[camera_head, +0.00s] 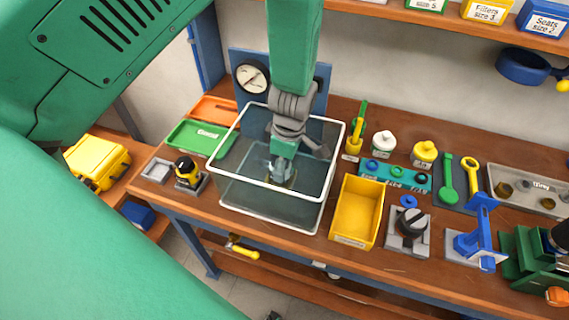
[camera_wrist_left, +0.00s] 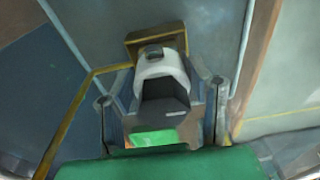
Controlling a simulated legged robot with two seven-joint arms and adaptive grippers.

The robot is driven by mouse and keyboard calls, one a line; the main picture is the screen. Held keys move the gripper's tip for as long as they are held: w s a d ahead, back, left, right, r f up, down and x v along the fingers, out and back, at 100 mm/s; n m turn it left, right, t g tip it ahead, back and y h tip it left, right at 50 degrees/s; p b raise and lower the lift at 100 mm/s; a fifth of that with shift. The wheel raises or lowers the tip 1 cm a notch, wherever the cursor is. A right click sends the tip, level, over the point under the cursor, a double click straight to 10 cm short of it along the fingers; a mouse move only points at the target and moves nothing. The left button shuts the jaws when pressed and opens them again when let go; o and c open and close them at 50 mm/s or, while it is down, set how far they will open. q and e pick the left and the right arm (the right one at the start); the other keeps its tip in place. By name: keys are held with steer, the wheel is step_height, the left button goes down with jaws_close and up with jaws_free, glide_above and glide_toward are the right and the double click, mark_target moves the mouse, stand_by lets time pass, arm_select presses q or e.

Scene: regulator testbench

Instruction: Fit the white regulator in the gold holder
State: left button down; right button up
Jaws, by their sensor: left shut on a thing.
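My left gripper (camera_head: 283,178) reaches down into the clear, white-rimmed tank (camera_head: 223,190). In the left wrist view its grey fingers stand on both sides of the white regulator (camera_wrist_left: 160,66), and it is shut on it. The regulator has a white rounded top and a dark grey part toward the palm. The gold holder (camera_wrist_left: 158,38) shows as a brownish-gold block right behind the regulator's far end. The two overlap in this view, and I cannot tell whether the regulator is inside the holder. In the head view the gripper and tank wall mostly hide both. My right gripper is not in view.
A gauge panel (camera_head: 252,76) stands behind the tank. Green (camera_head: 198,139) and orange trays lie left of it, with a black-and-yellow knob piece (camera_head: 187,172). A yellow bin (camera_head: 357,212) stands close to its right. More fixtures fill the bench to the right.

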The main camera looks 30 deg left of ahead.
arm_select(q)
steer(key=shift+f, duration=0.15)
stand_by(0.4)
steer(key=shift+c, duration=1.2)
jaws_free()
steer(key=shift+r+p, duration=1.45)
steer(key=shift+r, duration=2.55)
